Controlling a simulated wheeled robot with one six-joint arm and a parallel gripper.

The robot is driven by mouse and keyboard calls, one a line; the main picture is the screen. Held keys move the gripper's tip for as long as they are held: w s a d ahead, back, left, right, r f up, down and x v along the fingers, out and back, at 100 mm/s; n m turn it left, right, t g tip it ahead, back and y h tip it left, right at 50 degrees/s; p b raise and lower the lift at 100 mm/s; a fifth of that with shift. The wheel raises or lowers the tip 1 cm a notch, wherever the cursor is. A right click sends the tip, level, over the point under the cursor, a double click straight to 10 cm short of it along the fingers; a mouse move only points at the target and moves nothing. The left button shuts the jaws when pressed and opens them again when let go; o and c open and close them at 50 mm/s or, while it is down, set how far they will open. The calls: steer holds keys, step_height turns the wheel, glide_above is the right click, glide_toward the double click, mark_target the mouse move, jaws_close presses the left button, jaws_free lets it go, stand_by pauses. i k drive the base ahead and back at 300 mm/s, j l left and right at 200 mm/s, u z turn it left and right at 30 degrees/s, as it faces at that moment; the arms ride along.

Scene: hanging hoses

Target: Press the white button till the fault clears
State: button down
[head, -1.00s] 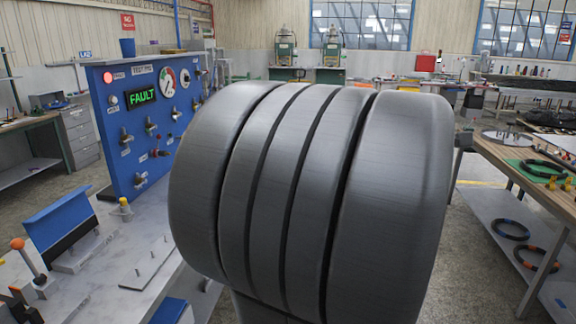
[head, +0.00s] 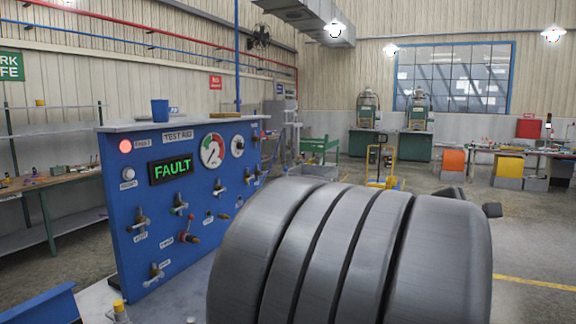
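The white button (head: 128,173) is a small round knob on the left part of the blue test rig panel (head: 135,265), with a small label under it. Just above it a red lamp (head: 125,146) is lit. To its right a dark display (head: 171,169) reads FAULT in green letters. My large grey arm link fills the lower middle and right of the head view and covers the panel's lower right side. I cannot make out my gripper; only small dark parts stick out past the link on the right. Nothing is seen touching the button.
A workbench (head: 60,180) is at the left. The floor (head: 535,260) on the right is clear.

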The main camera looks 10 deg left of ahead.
mark_target(130, 174)
steer(key=i+u, duration=0.2)
steer(key=u, duration=0.2)
steer(key=i+u, duration=0.15)
steer(key=u, duration=0.3)
steer(key=i+u, duration=0.2)
steer(key=u, duration=0.2)
steer(key=i+l+u, duration=0.15)
steer(key=u, duration=0.25)
steer(key=i+l+u, duration=0.1)
steer(key=i+u, duration=0.15)
steer(key=u, duration=0.25)
steer(key=i+l+u, duration=0.15)
steer(key=u, duration=0.35)
steer(key=i, duration=0.05)
